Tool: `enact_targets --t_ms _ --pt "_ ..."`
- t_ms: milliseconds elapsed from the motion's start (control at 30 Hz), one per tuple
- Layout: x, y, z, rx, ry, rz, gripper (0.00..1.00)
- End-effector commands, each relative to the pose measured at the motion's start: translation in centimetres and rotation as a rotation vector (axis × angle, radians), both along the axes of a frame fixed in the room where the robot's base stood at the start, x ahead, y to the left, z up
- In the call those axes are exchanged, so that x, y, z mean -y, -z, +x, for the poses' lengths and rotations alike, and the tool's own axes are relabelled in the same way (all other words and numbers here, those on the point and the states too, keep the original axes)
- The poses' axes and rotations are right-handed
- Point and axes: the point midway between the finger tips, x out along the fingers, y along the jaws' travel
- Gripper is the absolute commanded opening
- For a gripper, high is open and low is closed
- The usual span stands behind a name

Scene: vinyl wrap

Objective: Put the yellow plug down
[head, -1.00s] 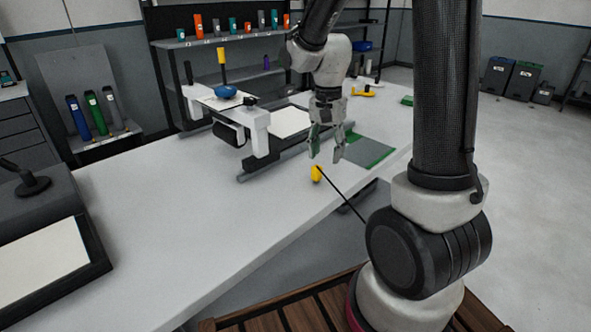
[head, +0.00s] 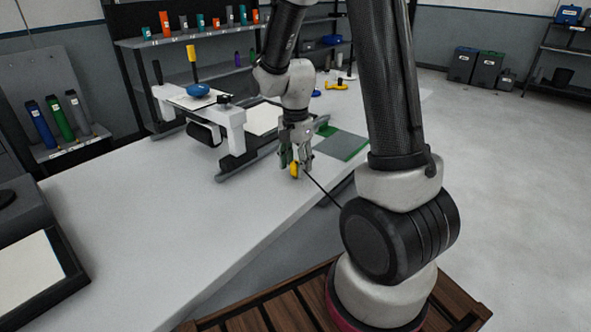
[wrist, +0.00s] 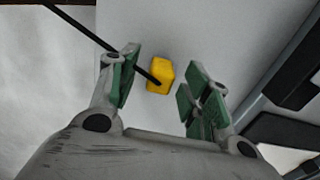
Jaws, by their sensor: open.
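The yellow plug (head: 294,170) is on the white table near its front edge, with a black cord running from it toward the lower right. My gripper (head: 296,165) is low over the table around the plug in the head view. In the wrist view the yellow plug (wrist: 160,75) shows between the green-padded fingers of my gripper (wrist: 158,88), with a gap on both sides. The fingers are open. I cannot tell whether the plug's underside touches the table.
A white and black press-like device (head: 228,130) stands on the table behind and left of my gripper. A green-edged grey mat (head: 342,144) lies to the right. The black cord (head: 322,192) hangs over the front edge.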

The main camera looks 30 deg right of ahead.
Motion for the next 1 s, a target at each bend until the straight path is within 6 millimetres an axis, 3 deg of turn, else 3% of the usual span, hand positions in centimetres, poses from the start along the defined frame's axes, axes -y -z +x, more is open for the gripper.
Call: enact_targets --t_ms 233,467,500,833,1000 --pt "0.0 0.3 0.0 0.002 0.000 0.000 0.48" --pt "0.0 0.3 0.0 0.002 0.000 0.000 0.08" --pt "0.0 0.3 0.0 0.002 0.000 0.000 0.06" --pt "0.0 -0.1 0.1 0.002 -0.001 0.000 0.03" --pt "0.0 -3.0 0.2 0.009 -0.001 0.000 0.03"
